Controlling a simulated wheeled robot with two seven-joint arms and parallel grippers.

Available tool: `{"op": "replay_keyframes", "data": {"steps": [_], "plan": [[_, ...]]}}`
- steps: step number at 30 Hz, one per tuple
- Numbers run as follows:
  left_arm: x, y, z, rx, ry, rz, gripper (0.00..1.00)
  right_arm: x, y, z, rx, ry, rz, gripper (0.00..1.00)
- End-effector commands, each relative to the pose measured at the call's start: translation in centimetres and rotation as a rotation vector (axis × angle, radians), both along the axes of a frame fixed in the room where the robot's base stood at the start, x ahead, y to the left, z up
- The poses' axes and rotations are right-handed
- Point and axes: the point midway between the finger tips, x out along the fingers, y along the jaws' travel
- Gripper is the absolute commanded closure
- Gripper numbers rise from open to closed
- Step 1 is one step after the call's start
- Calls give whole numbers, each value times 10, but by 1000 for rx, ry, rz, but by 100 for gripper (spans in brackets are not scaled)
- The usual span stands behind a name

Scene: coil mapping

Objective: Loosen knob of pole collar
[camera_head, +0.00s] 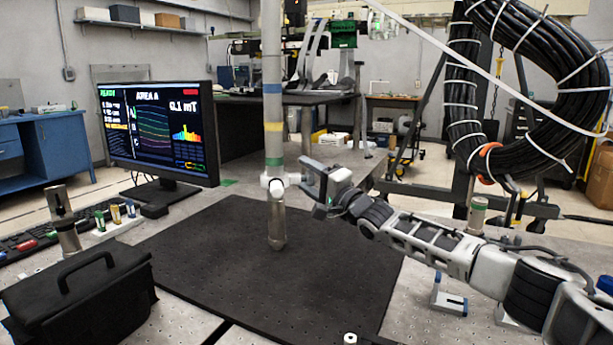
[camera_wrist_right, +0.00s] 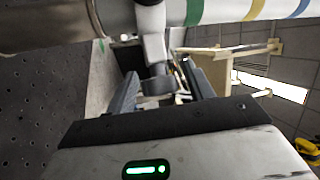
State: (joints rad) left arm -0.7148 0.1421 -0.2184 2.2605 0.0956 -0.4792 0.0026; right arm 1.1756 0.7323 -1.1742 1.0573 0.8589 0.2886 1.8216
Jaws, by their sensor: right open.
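A grey vertical pole (camera_head: 273,120) with blue, yellow and green bands stands on the black perforated mat. A white collar (camera_head: 268,182) sits around the pole just below the green band, and its knob (camera_head: 291,180) sticks out to the right. My right gripper (camera_head: 308,178) comes in from the right at collar height, its fingertips close to the knob. In the right wrist view the collar (camera_wrist_right: 150,15) is at the top. The knob (camera_wrist_right: 158,84) lies between the open fingers (camera_wrist_right: 160,88); contact cannot be told. My left gripper is not in view.
A monitor (camera_head: 160,130) stands left of the pole. A black case (camera_head: 80,295) and small coloured bottles (camera_head: 115,214) are at the front left. A big bundle of black cable (camera_head: 465,90) hangs at the right. The black mat (camera_head: 300,280) is clear in front of the pole.

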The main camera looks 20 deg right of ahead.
Motion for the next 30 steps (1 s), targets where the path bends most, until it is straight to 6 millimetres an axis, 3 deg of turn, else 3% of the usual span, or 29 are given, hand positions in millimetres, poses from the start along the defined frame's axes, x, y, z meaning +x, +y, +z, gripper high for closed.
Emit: {"op": "replay_keyframes", "data": {"steps": [12,13,18,23,30], "plan": [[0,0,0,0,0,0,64,8,3,3,-2,-2,1,47],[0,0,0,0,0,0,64,7,3,3,-2,-2,1,50],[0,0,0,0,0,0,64,7,3,3,-1,-2,0,92],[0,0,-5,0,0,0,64,7,3,1,-4,-15,0,92],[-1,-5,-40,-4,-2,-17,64,7,3,-5,-53,-240,-1,92]]}}
